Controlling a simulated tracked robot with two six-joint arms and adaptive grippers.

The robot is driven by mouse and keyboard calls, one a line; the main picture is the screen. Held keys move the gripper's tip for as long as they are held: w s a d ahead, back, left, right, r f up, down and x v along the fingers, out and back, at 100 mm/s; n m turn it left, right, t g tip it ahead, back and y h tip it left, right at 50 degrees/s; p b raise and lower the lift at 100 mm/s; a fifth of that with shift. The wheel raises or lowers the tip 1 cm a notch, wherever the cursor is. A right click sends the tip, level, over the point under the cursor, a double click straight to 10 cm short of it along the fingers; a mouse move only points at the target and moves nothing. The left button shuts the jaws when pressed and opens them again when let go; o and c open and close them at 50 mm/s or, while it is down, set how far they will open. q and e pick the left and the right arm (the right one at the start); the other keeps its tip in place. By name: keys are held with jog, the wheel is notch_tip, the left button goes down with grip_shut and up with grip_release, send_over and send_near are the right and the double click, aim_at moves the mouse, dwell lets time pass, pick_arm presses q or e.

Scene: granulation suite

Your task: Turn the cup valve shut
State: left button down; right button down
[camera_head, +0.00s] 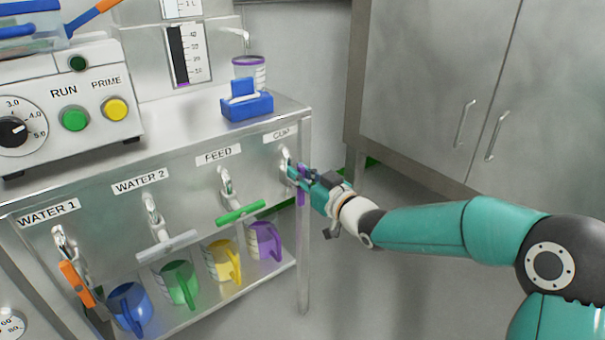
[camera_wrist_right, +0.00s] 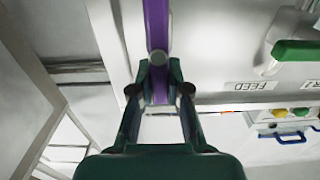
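The cup valve, under the label CUP (camera_head: 282,133), has a purple lever handle (camera_head: 301,188) at the right end of the steel bench front. In the head view the handle looks roughly upright, partly hidden by my gripper. My right gripper (camera_head: 296,176) reaches it from the right. In the right wrist view the purple handle (camera_wrist_right: 157,25) runs down between the fingertips of my right gripper (camera_wrist_right: 159,83), which are closed on it from both sides. My left gripper is not in view.
Along the bench front are a green feed handle (camera_head: 240,212), a grey handle (camera_head: 167,245) and an orange handle (camera_head: 76,283). Several coloured jugs stand on the shelf below. A purple-banded cup (camera_head: 249,68) stands behind a blue holder (camera_head: 246,106). Steel cabinets (camera_head: 430,90) stand at right.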

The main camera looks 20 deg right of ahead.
jog(key=shift+d, duration=0.1)
dwell(0.3)
jog(key=shift+w+d+f+m+p, duration=0.2)
jog(key=shift+d+f+m+p, duration=0.35)
jog(key=shift+m+p, duration=1.75)
jog(key=shift+w+d+f+m+p, duration=0.15)
jog(key=shift+d+f+m+p, duration=0.5)
jog(key=shift+m, duration=3.1)
jog(key=shift+w+d+f+m+p, duration=0.2)
jog(key=shift+d+f+m+p, duration=0.3)
jog(key=shift+m+p, duration=1.8)
jog(key=shift+m+b, duration=0.7)
jog(key=shift+m, duration=0.15)
jog(key=shift+f, duration=0.1)
jog(key=c, duration=1.1)
grip_release()
jog(key=shift+a, duration=0.15)
